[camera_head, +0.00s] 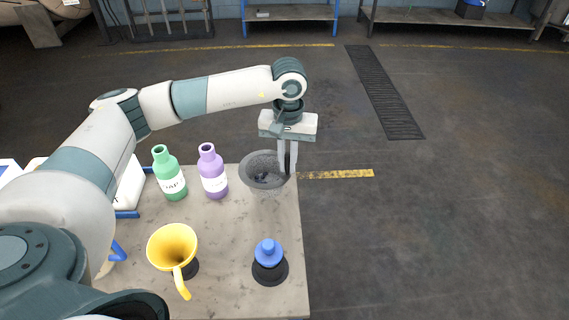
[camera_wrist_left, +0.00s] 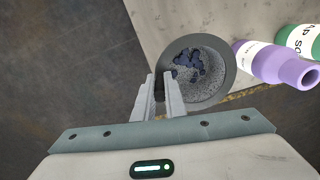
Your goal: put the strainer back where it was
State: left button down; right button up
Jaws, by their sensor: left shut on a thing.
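The strainer (camera_head: 252,181) looks like a round grey bowl with a speckled inside. It is at the far right corner of the table (camera_head: 225,270), and I cannot tell whether it rests there or hangs just above. In the left wrist view the strainer (camera_wrist_left: 228,72) holds several dark blue pieces. My left gripper (camera_head: 287,172) points down and is shut on the strainer's rim at its right side. In the left wrist view the fingers (camera_wrist_left: 160,92) reach over the rim. My right gripper is in neither view.
A green bottle (camera_head: 170,178) and a purple bottle (camera_head: 213,178) stand left of the strainer. A yellow funnel (camera_head: 165,240) and a blue-topped object on a black round base (camera_head: 268,252) are nearer. Open floor (camera_head: 450,230) lies right of the table.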

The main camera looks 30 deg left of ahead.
aim_at(265, 167)
pick_arm(q)
jog(key=shift+w+a+f+p, duration=0.35)
jog(key=shift+w+a+f, duration=0.15)
jog(key=shift+w+a, duration=0.25)
jog(key=shift+w+a+f, duration=0.1)
jog(key=shift+w+f, duration=0.05)
jog(key=shift+f, duration=0.05)
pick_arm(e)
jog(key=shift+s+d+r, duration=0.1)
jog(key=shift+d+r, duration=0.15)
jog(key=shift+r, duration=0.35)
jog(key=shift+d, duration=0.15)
